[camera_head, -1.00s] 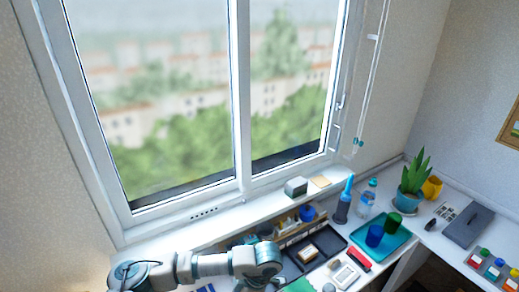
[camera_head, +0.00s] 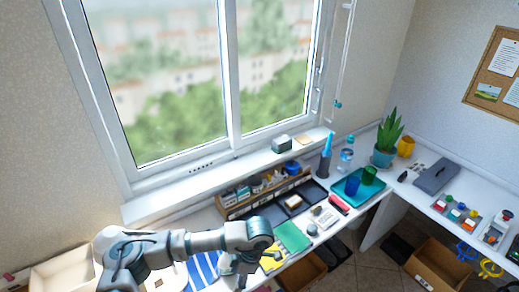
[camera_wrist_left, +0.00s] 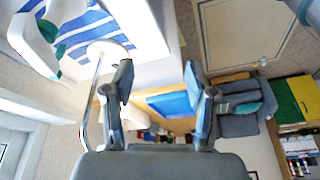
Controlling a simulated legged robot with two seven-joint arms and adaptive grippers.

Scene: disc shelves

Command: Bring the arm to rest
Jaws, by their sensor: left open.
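My left arm (camera_head: 180,246) comes in from the left in the head view and reaches over the front of the desk (camera_head: 205,216). Its wrist bends down near the green mat (camera_head: 292,236), and the gripper is small and partly hidden there. In the left wrist view my left gripper (camera_wrist_left: 160,88) has its two fingers spread wide, with nothing between them. Blue pads show on the fingers. My right gripper is not in view.
A blue-and-white striped cloth (camera_head: 203,268) lies beside the arm. A teal tray (camera_head: 375,195) with cups, a potted plant (camera_head: 384,145) and a blue-topped bottle (camera_head: 326,158) stand farther right. A cardboard box (camera_head: 437,268) is on the floor. A window is behind.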

